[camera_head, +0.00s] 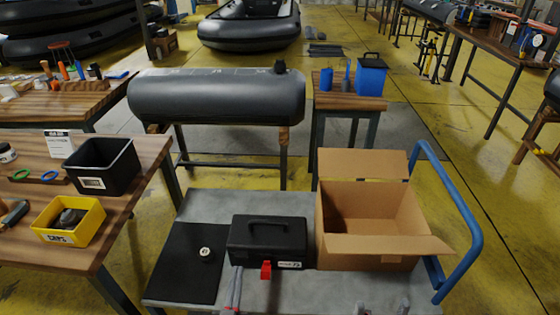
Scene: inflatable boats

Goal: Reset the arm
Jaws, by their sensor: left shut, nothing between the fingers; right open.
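My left gripper (236,272) reaches up from the bottom edge, its fingers together and empty. Its tips show in front of the black toolbox (268,241), left of the red latch (266,270); I cannot tell whether they touch the box. My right gripper (382,306) shows only as two fingertips at the bottom edge, spread apart with nothing between them, in front of the open cardboard box (368,252). The rest of both arms is out of view.
The toolbox, cardboard box and a black mat (182,262) with a small round white-topped item (205,252) rest on a grey cart (205,205) with a blue handle (465,230). A wooden table (140,190) with a black bin (102,165) and yellow bin (70,222) stands left.

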